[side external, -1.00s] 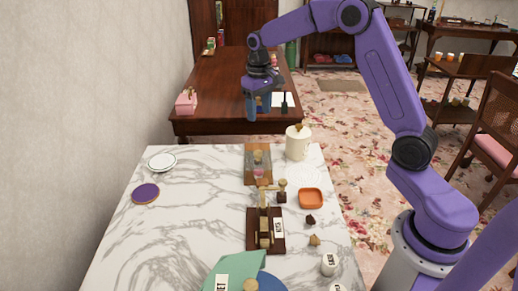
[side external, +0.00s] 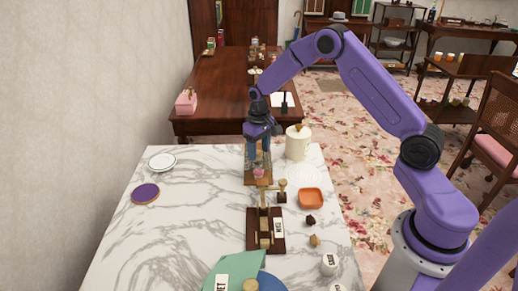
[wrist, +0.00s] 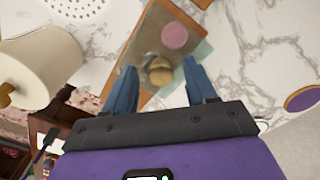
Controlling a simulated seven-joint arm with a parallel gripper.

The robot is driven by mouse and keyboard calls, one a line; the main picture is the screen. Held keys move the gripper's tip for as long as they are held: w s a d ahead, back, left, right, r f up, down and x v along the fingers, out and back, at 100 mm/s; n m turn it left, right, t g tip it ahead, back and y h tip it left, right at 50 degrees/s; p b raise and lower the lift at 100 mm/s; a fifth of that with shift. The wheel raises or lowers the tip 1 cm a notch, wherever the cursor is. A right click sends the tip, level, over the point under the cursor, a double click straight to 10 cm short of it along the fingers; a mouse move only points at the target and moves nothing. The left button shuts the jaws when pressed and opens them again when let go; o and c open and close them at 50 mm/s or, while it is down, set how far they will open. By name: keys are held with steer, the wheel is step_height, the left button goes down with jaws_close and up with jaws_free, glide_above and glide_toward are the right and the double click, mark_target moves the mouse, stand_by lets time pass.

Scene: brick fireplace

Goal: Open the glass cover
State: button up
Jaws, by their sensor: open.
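The glass cover stands on a brown wooden board (side external: 250,181) on the marble table. It is clear and hard to make out. Its round brass knob (wrist: 158,74) shows in the wrist view, between my fingers, and a pink item (wrist: 175,37) shows through the glass. The pink item also shows in the side view (side external: 259,172). My gripper (side external: 257,151) is open and points down over the board. In the wrist view, its two blue fingers (wrist: 159,66) stand on either side of the knob, apart from each other. In the side view, the fingers hide the knob.
A wooden stand with brass parts (side external: 253,240) and an orange dish (side external: 311,198) are nearer the camera. A white plate (side external: 162,162) and a purple disc (side external: 146,193) lie left, with bare marble between.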

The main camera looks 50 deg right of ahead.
steer(key=shift+c, duration=0.3)
jaws_close()
steer(key=w+d, duration=0.8)
stand_by(0.3)
steer(key=shift+o, duration=0.3)
jaws_free()
steer(key=shift+r, duration=0.1)
step_height(320, 180, up, 17)
steer(key=shift+r, duration=0.15)
steer(key=shift+a, duration=0.1)
